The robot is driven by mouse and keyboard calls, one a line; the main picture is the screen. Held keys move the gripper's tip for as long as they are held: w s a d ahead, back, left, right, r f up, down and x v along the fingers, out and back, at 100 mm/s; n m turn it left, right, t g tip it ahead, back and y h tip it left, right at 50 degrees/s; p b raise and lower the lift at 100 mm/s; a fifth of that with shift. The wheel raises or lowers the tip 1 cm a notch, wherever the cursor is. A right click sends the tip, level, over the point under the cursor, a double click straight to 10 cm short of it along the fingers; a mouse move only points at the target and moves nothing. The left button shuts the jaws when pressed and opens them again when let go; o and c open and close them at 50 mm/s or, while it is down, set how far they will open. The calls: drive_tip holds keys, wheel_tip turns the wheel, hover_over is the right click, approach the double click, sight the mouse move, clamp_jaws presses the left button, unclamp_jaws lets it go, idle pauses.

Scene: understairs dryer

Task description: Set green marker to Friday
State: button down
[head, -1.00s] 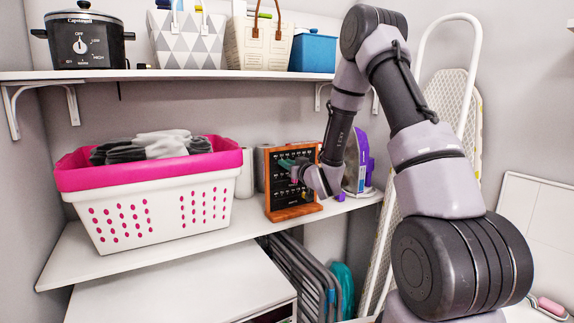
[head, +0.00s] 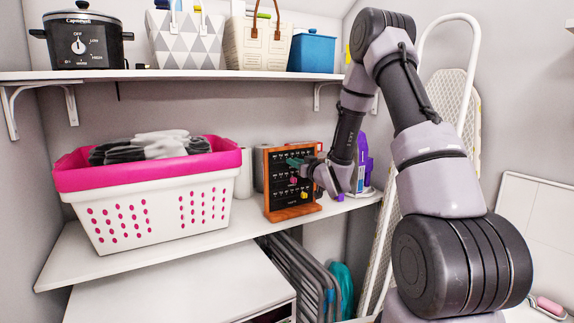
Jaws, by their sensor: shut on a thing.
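A wooden-framed board (head: 268,203) with a black face and rows of small white labels stands upright on the middle shelf. A pink marker (head: 293,181) sits in a lower row, and a yellow marker (head: 304,195) is near the bottom right. The labels are too small to read, so I cannot tell which day the green marker is at.
A white basket with a pink rim (head: 150,215) holds dark and white cloths left of the board. The upper shelf (head: 200,75) runs above. Bare shelf (head: 240,230) shows in front.

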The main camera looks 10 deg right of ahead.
drive_tip(key=shift+w+d, duration=0.3)
drive_tip(key=shift+d, duration=0.5)
drive_tip(key=shift+w+d, duration=0.25)
drive_tip(key=shift+d, duration=0.55)
drive_tip(key=c, duration=0.7)
unclamp_jaws()
drive_tip(key=v, duration=1)
drive_tip(key=shift+s+d, duration=0.15)
drive_tip(key=shift+s, duration=0.25)
drive_tip(key=shift+r, duration=0.15)
